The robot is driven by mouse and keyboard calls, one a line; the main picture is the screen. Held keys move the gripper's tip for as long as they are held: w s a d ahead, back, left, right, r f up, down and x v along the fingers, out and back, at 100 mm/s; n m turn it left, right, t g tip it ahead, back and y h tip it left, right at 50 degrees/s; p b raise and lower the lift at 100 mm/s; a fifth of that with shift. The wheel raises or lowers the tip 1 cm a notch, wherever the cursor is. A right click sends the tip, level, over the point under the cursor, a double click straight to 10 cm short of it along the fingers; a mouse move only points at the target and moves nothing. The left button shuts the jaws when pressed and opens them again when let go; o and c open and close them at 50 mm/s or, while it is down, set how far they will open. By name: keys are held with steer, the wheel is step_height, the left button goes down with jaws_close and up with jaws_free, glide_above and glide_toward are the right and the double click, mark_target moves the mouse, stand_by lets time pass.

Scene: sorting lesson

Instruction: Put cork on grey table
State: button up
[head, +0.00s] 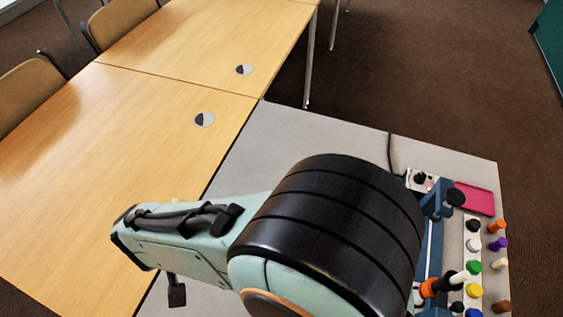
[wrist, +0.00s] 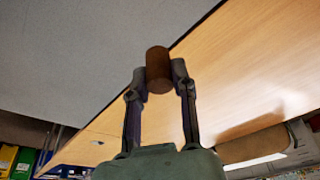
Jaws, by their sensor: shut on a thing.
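The cork (wrist: 158,66) is a brown cylinder held between the fingertips of my gripper (wrist: 159,73) in the wrist view. My gripper is shut on it. The grey table (head: 317,133) is in the middle and right of the head view, and its surface fills the upper left of the wrist view (wrist: 80,50). In the wrist view the cork shows in front of the border between the grey and wooden tops. How high it is above them I cannot tell. My arm hides the cork in the head view.
Wooden tables (head: 110,120) adjoin the grey table at the left, with chairs (head: 120,20) along them. At the right of the grey table stand several coloured pegs (head: 497,226), a pink tray (head: 474,199) and a blue frame (head: 436,235). The grey top's back part is clear.

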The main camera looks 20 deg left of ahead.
steer(key=r, duration=0.7)
steer(key=w+r, duration=0.1)
steer(key=r, duration=0.2)
steer(key=shift+d+r, duration=0.1)
steer(key=shift+r, duration=0.1)
steer(key=w+d+m+t+h, duration=0.1)
steer(key=w+d+m, duration=0.6)
steer(key=w+d, duration=1.45)
steer(key=w+d+m+h, duration=0.1)
steer(key=w+d+m, duration=0.25)
steer(key=d, duration=1.65)
steer(key=s+d+m+h, duration=0.1)
steer(key=s+d+m, duration=0.3)
steer(key=s+d, duration=0.7)
steer(key=s+d+m+h, duration=0.1)
steer(key=s+d+m, duration=0.45)
steer(key=d, duration=0.95)
steer(key=shift+s+a+f+n, duration=0.15)
steer(key=shift+f+n, duration=0.2)
steer(key=shift+f, duration=3.65)
steer(key=shift+s+d+f+n, duration=0.1)
steer(key=shift+s+f+n, duration=0.15)
steer(key=shift+f, duration=3.7)
steer(key=shift+s+a+f+n, duration=0.1)
steer(key=shift+f+n, duration=0.3)
steer(key=shift+f, duration=3.6)
